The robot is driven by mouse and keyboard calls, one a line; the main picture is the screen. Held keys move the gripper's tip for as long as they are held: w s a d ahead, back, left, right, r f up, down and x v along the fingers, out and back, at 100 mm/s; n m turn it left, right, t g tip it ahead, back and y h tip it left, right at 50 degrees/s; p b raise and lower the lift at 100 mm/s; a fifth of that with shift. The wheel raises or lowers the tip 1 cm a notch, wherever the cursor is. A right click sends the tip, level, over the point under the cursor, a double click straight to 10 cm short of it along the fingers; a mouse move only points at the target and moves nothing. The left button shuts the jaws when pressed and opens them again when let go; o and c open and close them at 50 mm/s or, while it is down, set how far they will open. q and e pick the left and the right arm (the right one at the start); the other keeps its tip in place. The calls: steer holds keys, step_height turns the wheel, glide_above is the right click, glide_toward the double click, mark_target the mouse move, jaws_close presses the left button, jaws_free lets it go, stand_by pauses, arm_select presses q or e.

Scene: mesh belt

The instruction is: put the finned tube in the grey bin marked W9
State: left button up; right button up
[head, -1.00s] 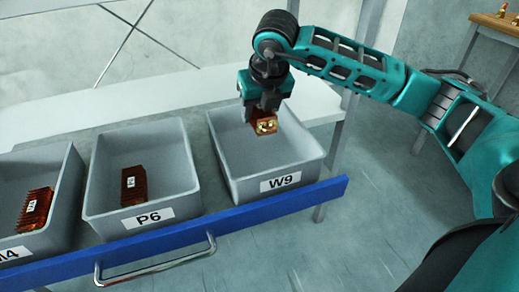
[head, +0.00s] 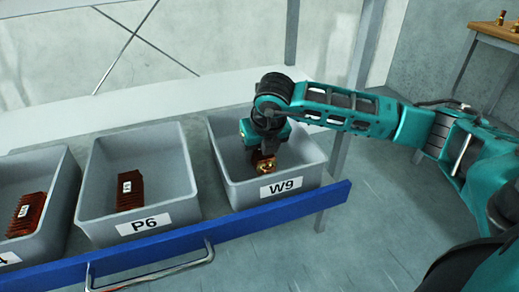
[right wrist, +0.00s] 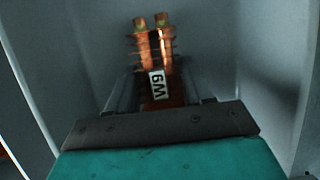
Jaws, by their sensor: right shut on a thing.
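The copper finned tube (head: 263,166) is inside the grey bin marked W9 (head: 308,177), held by my right gripper (head: 262,150). In the right wrist view the finned tube (right wrist: 152,60) shows a W9 label, two tube ends pointing away, and my right gripper (right wrist: 155,95) shut on it. The bin's grey walls (right wrist: 278,60) surround it there. I cannot tell whether the tube touches the bin floor. My left gripper is not in view.
The grey bin marked P6 (head: 178,180) holds a finned piece (head: 130,190). Another grey bin (head: 62,215) at the left holds a similar piece (head: 27,213). The bins stand behind a blue front rail (head: 250,225) with a metal handle. A wooden table (head: 488,28) stands at the far right.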

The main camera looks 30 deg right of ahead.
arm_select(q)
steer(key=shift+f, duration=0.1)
arm_select(e)
steer(key=o, duration=1.3)
steer(key=p+v, duration=0.3)
steer(key=v, duration=0.8)
steer(key=shift+s+r, duration=0.1)
steer(key=shift+r, duration=0.05)
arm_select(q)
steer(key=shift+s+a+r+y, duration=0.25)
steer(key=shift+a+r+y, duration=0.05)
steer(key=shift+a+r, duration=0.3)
arm_select(e)
steer(key=shift+s+a+r, duration=0.1)
steer(key=shift+s+r, duration=0.1)
steer(key=shift+r, duration=0.15)
